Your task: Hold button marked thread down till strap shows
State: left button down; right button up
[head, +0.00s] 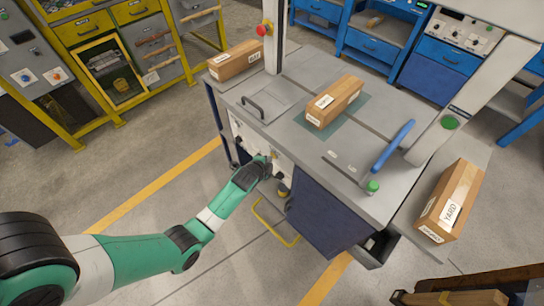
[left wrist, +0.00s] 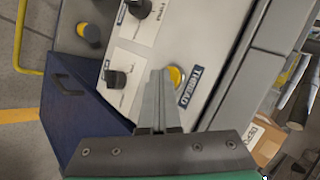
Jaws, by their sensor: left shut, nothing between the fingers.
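The yellow button (left wrist: 177,76) sits beside the label THREAD (left wrist: 191,87) on the machine's grey front panel in the left wrist view. My left gripper (left wrist: 157,74) is shut and empty, its fingertips at the button's left edge and overlapping part of it; whether they press it I cannot tell. In the head view my left gripper (head: 269,165) reaches the front panel and hides the button. A brown carton (head: 335,101) lies on the green patch on the machine top, with no strap visible around it. My right gripper is not in view.
A blue handle (head: 393,146) and green button (head: 373,186) are on the machine top. Cartons lie at its left (head: 236,61) and right (head: 451,201). A yellow bar (head: 275,225) stands low in front.

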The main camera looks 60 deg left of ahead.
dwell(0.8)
pick_arm(q)
jog(key=shift+s+d+p, duration=0.2)
jog(key=shift+s+p, duration=0.45)
jog(key=shift+s, duration=0.1)
jog(key=s+p, duration=0.1)
jog(key=s, duration=0.1)
jog(key=s+d+p, duration=0.1)
jog(key=s+p, duration=0.1)
jog(key=shift+s+d, duration=0.2)
jog(key=shift+s, duration=0.2)
dwell(0.3)
